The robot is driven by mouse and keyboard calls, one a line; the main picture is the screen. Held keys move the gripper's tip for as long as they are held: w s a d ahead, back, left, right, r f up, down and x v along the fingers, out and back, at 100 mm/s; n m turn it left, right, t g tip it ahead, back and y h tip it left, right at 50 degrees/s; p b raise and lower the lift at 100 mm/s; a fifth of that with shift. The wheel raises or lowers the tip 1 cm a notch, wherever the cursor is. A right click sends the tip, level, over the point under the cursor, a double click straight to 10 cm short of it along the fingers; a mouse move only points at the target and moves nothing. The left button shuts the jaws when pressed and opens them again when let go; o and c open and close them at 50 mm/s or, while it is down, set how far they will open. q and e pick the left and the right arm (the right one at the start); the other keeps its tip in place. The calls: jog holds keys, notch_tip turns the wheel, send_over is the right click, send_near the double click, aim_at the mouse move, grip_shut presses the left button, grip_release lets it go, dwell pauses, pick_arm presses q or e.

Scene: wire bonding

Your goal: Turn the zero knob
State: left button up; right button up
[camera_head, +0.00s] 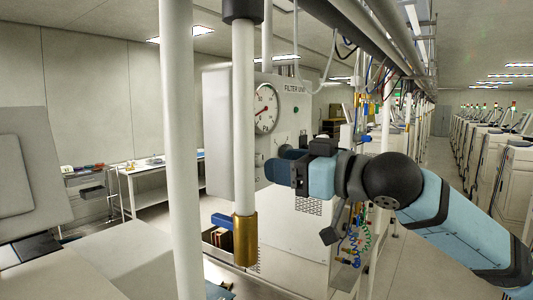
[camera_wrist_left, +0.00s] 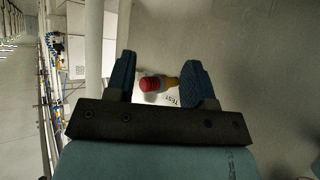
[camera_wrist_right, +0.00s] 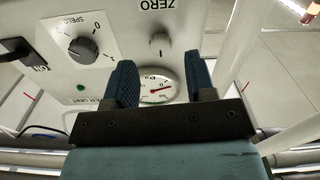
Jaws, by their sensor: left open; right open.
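The zero knob (camera_wrist_right: 160,43) is a small pale round knob on the white filter unit's panel, under the printed word ZERO in the right wrist view. My right gripper (camera_wrist_right: 161,63) is open, with its blue fingers spread left and right of the line to the knob; I see no contact. In the head view the right gripper (camera_head: 280,168) is in front of the filter unit (camera_head: 291,108), below its gauge; I cannot make out the zero knob there. My left gripper (camera_wrist_left: 160,67) is open and shows only in its own wrist view.
A round gauge (camera_wrist_right: 158,86) appears between the right fingers. A dark speed knob (camera_wrist_right: 83,49) and an ON switch (camera_wrist_right: 18,52) are on the same panel. A red-and-yellow part (camera_wrist_left: 153,83) appears between the left fingers. White vertical pipes (camera_head: 181,150) stand in front.

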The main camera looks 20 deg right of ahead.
aim_at(260, 158)
jog(key=x, duration=0.4)
jog(key=shift+p, duration=0.4)
jog(key=shift+c, duration=0.6)
jog(key=c, duration=0.8)
